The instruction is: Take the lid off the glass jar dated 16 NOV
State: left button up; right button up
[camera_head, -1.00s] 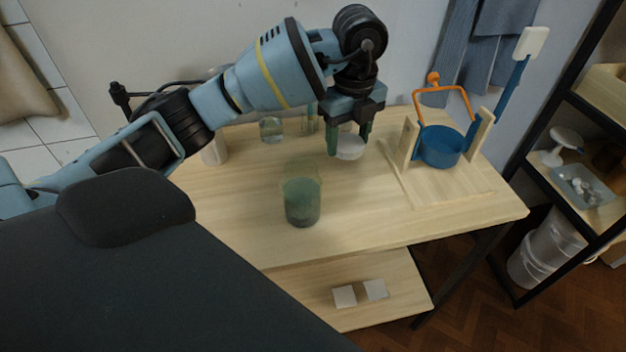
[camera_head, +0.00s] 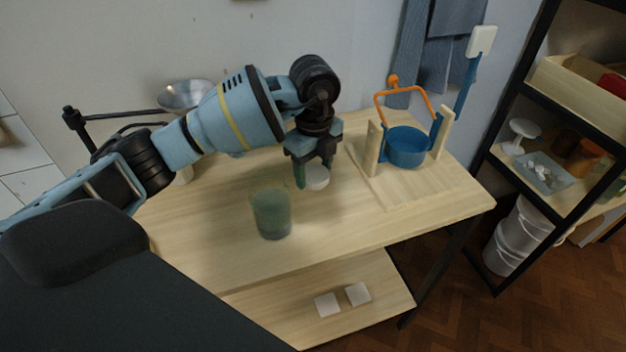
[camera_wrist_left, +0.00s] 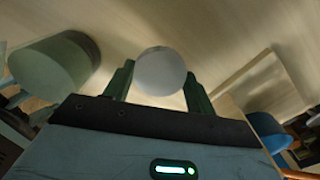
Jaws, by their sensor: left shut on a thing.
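My left gripper (camera_head: 314,174) points down over the wooden table and is shut on a round white lid (camera_head: 319,179). The lid also shows between the two green fingers in the left wrist view (camera_wrist_left: 160,71). A green-tinted glass jar (camera_head: 271,214) stands upright on the table, left of the lid and nearer the front edge. Its mouth looks open, and it also shows at the left of the wrist view (camera_wrist_left: 52,68). No date is readable on it. My left arm hides much of the table's back left. My right gripper is not in view.
A blue pot (camera_head: 405,149) with an orange handle sits in a wooden stand on the table's right. A metal bowl (camera_head: 186,95) shows behind my arm. A dark-framed shelf (camera_head: 553,205) stands at the right. The tabletop right of the jar is clear.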

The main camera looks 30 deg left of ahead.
aim_at(314, 173)
pick_arm(q)
jog(key=shift+f, duration=1.85)
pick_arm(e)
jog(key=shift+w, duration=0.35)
pick_arm(q)
jog(key=shift+f, duration=0.1)
jog(key=o, duration=1.1)
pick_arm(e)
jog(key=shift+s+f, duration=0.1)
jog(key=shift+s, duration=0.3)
pick_arm(q)
notch_tip(314, 173, up, 11)
jog(key=shift+r, duration=0.6)
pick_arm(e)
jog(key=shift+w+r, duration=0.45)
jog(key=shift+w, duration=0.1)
